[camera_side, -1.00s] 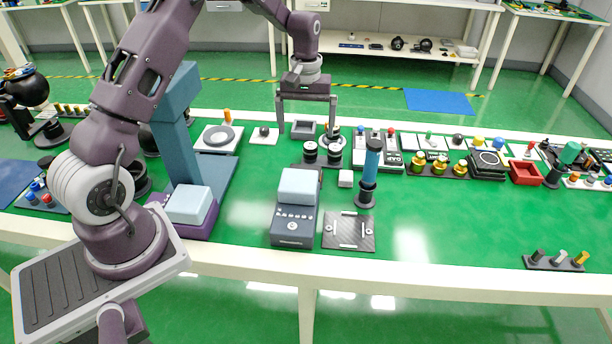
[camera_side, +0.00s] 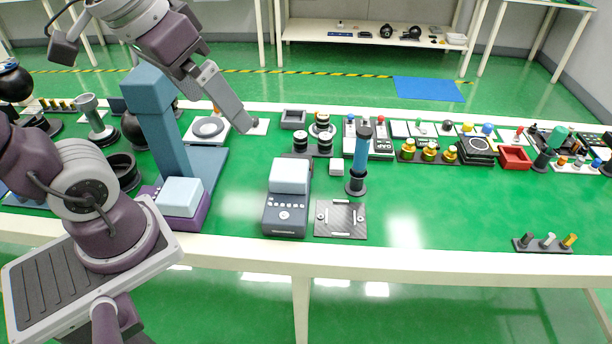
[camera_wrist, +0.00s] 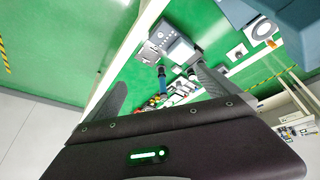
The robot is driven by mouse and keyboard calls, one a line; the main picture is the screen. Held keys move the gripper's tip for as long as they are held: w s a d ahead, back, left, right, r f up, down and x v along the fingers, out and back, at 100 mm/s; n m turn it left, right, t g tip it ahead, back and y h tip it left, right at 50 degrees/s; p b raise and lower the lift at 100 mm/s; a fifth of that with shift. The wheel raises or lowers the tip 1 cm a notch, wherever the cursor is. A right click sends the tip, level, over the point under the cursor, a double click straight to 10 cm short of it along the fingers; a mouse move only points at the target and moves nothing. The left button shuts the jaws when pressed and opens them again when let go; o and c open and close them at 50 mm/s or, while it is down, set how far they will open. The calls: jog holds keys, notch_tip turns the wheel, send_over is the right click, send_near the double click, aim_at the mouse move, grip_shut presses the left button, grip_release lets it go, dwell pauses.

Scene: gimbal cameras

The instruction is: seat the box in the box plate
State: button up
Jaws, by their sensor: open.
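The box looks to be the small white block (camera_side: 336,167) standing on the green table, just left of the blue column. The box plate looks to be the dark patterned square plate (camera_side: 341,218) with white strips and round marks, lying flat nearer the front edge. The plate also shows in the wrist view (camera_wrist: 150,53); I cannot make out the small block there for sure. My gripper (camera_wrist: 160,76) is open and empty, its fingers wide apart. In the side view it is tilted, high at the upper left, well away from block and plate; one grey finger shows clearly.
A dark device with a pale block on top (camera_side: 286,210) stands left of the plate. The blue column (camera_side: 360,160) stands behind the plate. A tall blue-grey post (camera_side: 165,125) stands near my arm. Clear green table lies right of the plate.

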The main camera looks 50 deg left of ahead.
jog(key=shift+m+t, duration=0.4)
jog(key=shift+m, duration=0.2)
jog(key=s, duration=0.1)
jog(key=s+f, duration=0.1)
jog(key=s+d+f, duration=0.1)
jog(key=s, duration=0.1)
jog(key=shift+s, duration=0.1)
jog(key=shift+a, duration=0.1)
jog(key=n+g, duration=0.6)
jog(key=n, duration=0.3)
send_over(295, 156)
jog(key=s+d, duration=0.2)
jog(key=f, duration=2.6)
jog(key=shift+w+d, duration=0.1)
jog(key=shift+w, duration=0.15)
jog(key=f, duration=0.7)
jog(key=shift+w+a+f, duration=0.25)
jog(key=shift+a+f, duration=0.05)
jog(key=shift+a, duration=0.05)
jog(key=shift+r, duration=0.1)
jog(key=c, duration=1.4)
